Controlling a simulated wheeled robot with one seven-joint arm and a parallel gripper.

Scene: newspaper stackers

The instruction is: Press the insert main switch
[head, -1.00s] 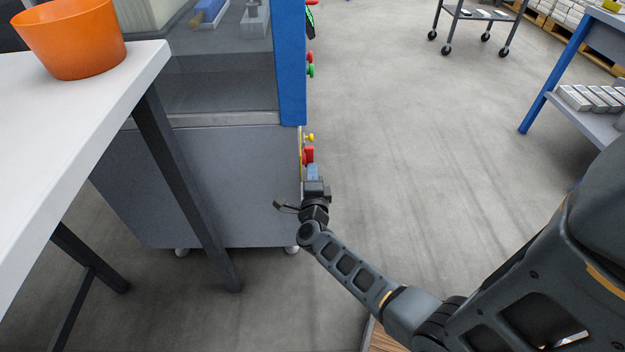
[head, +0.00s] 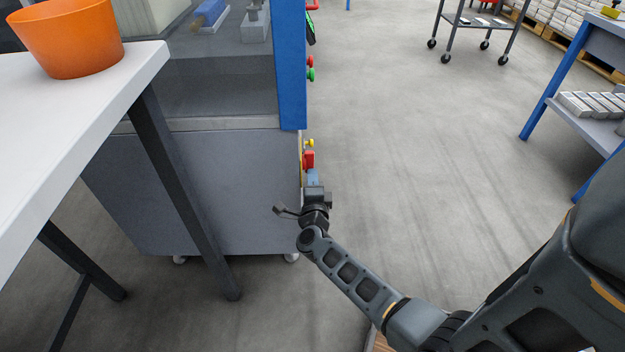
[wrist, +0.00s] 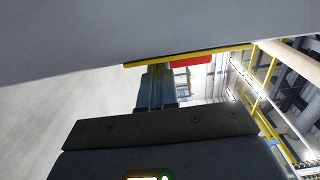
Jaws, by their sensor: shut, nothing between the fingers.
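A red switch (head: 308,160) on a yellow plate sits low on the right side of the grey cabinet (head: 240,190), seen nearly edge-on. A small yellow knob (head: 310,143) is just above it. My gripper (head: 312,173) is shut and empty, with its blue fingers just below and beside the switch. In the wrist view, the gripper (wrist: 157,75) points at the yellow plate (wrist: 225,50), with the red switch (wrist: 192,61) just right of the fingertips. The fingertips overlap the plate's edge in this view; I cannot tell whether they touch.
Red and green buttons (head: 310,74) sit higher on the blue cabinet post (head: 291,65). A white table (head: 60,130) with an orange bin (head: 68,38) stands at left. A wheeled cart (head: 470,22) and a blue-legged bench (head: 590,125) are at right. Floor between is clear.

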